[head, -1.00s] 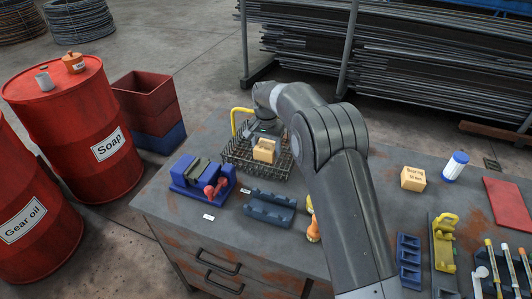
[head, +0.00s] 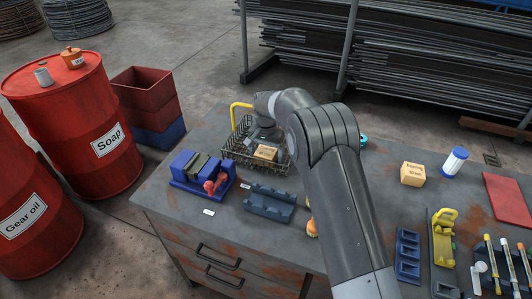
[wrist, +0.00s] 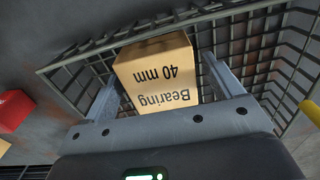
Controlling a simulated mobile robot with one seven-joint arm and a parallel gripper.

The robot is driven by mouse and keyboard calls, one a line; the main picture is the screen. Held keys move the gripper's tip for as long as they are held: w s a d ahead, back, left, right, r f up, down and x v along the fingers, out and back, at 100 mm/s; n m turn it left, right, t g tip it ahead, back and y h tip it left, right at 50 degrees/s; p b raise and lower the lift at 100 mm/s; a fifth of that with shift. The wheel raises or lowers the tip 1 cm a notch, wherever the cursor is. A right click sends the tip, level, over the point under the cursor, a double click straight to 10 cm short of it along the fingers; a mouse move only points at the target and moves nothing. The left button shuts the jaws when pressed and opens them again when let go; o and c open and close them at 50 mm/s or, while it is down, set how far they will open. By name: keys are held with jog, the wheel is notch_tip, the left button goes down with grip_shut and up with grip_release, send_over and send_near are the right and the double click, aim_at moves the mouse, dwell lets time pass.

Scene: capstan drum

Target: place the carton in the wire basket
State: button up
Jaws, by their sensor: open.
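The tan carton (head: 265,152) sits low inside the wire basket (head: 230,160) at the back left of the bench. In the wrist view the carton (wrist: 155,75) reads "Bearing 40 mm", and the basket's bars (wrist: 85,68) surround it. My gripper (wrist: 160,74) is open, with one finger on each side of the carton. A gap shows beside the right finger; the left finger is very close to the carton. In the head view my gripper (head: 266,138) is just behind the carton, its fingertips hidden.
A blue vise-like fixture (head: 200,174) and a dark blue rack (head: 269,202) stand in front of the basket. A yellow post (head: 235,114) rises at its back left.

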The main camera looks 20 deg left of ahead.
aim_at(266, 151)
notch_tip(266, 151, up, 12)
jog(key=shift+r, duration=0.15)
dwell(0.5)
jog(key=s+d+r+t+y, duration=0.1)
jog(key=s+d+r, duration=0.4)
jog(key=d+r, duration=0.6)
jog(key=s+d+r+t, duration=0.1)
jog(key=s+d+r, duration=0.4)
jog(key=d, duration=0.9)
jog(key=s+d+r+t, duration=0.2)
jog(key=s+d+r, duration=0.1)
jog(key=s+d, duration=0.85)
jog(key=s+d+f, duration=0.2)
jog(key=s, duration=0.4)
jog(key=s+d+f+t+h, duration=0.1)
jog(key=s+d+f, duration=0.2)
jog(key=s, duration=0.3)
jog(key=shift+s+d+f+t, duration=0.25)
jog(key=shift+f+t, duration=0.05)
jog(key=shift+f, duration=0.05)
